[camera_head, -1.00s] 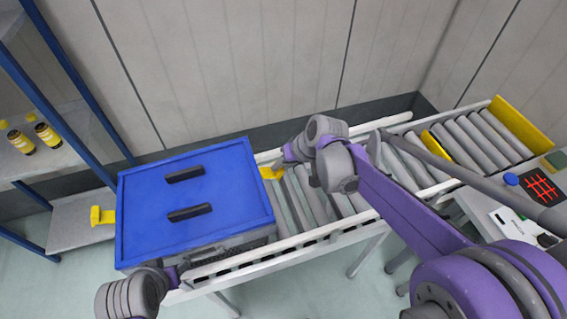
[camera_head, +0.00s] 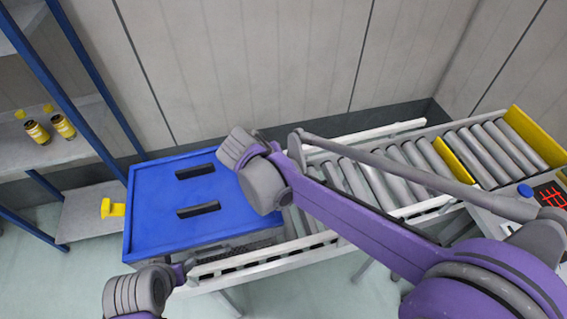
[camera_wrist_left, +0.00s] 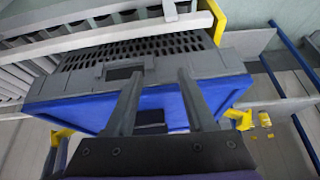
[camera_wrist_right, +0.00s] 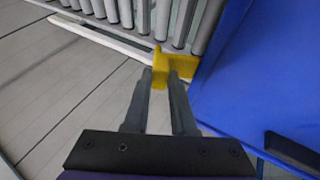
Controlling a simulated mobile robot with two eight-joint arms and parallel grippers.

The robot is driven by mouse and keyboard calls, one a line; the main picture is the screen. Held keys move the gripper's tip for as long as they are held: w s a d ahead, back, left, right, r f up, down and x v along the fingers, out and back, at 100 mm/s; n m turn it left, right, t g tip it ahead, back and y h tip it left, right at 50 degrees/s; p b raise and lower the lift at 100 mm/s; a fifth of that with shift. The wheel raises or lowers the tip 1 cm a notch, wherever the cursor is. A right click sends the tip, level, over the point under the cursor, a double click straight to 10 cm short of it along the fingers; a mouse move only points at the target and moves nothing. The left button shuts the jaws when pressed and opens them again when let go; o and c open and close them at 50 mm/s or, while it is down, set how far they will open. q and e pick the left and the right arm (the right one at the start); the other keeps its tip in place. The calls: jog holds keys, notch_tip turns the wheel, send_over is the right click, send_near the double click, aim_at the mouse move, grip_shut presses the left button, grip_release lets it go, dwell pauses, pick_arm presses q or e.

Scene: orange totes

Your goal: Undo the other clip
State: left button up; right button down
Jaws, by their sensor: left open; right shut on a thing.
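The tote with the blue lid (camera_head: 150,222) stands at the left end of the conveyor; its grey wall shows in the left wrist view (camera_wrist_left: 195,60). In the right wrist view my right gripper (camera_wrist_right: 163,82) is shut on a yellow clip (camera_wrist_right: 160,62) beside the lid's edge. In the head view my right wrist hides that clip. Whether it still grips the tote, I cannot tell. Another yellow clip-like piece (camera_head: 113,208) is left of the tote, by the low shelf. My left gripper (camera_wrist_left: 155,85) is open and empty, in front of the tote's grey wall.
The roller conveyor (camera_head: 400,170) runs right from the tote, with a yellow divider (camera_head: 450,160) across it. A blue-framed shelf (camera_head: 85,150) with two yellow-and-black bottles (camera_head: 50,130) stands at left. A wall is close behind the conveyor. The lid has two black handles (camera_head: 198,210).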

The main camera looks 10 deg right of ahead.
jog(key=shift+a+h, duration=0.25)
jog(key=shift+h, duration=0.25)
jog(key=c, duration=0.7)
grip_release()
jog(key=shift+r, duration=0.1)
jog(key=v, duration=1)
jog(key=shift+s+a+r, duration=0.2)
